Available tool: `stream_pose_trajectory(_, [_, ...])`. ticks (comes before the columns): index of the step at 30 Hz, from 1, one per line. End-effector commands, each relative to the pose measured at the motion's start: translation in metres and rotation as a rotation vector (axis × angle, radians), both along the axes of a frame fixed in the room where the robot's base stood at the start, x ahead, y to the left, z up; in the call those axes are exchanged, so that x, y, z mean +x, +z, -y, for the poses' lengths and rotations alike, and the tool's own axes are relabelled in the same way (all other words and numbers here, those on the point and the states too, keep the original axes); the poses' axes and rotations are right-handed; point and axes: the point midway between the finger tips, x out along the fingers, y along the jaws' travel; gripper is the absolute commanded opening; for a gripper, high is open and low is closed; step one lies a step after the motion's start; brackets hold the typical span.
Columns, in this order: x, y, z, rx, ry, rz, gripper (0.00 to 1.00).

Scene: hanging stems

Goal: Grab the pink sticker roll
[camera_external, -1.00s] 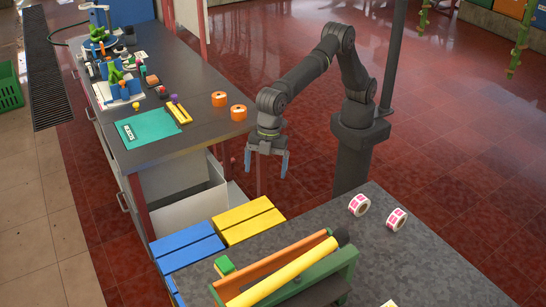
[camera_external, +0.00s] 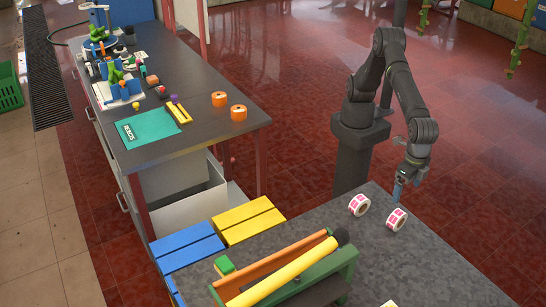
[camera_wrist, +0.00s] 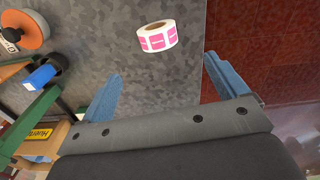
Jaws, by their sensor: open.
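Two white sticker rolls with pink labels lie near the back edge of the grey table in the external view, the left roll (camera_external: 359,205) and the right roll (camera_external: 396,219). Only one pink sticker roll (camera_wrist: 157,37) shows in the wrist view, at the top and beyond the fingertips; I cannot tell which of the two it is. My gripper (camera_external: 398,188) is above the table's back edge, just behind the right roll, and points down. In the wrist view my gripper (camera_wrist: 163,78) has its blue fingers wide apart, with nothing between them.
The grey table (camera_external: 440,270) is clear right of the rolls. The dark bench (camera_external: 190,90) carries orange tape rolls (camera_external: 238,113) and a teal mat (camera_external: 148,128).

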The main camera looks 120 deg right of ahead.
Motion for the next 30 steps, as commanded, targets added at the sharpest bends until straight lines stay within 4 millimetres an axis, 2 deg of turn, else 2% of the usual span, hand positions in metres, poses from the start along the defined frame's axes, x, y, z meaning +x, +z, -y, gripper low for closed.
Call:
stream_pose_trajectory(3, [0.0,-0.028,0.001,-0.003,-0.001,-0.003,0.91])
stream_pose_trajectory(10, [0.001,-0.075,0.001,-0.002,-0.002,-0.002,0.91])
stream_pose_trajectory(15, [0.001,-0.093,0.0,0.0,-0.003,-0.001,0.91])
stream_pose_trajectory(22, [0.002,-0.106,0.001,-0.001,-0.003,-0.001,0.91])
stream_pose_trajectory(30, [0.004,-0.144,0.002,0.0,-0.003,0.001,0.91])
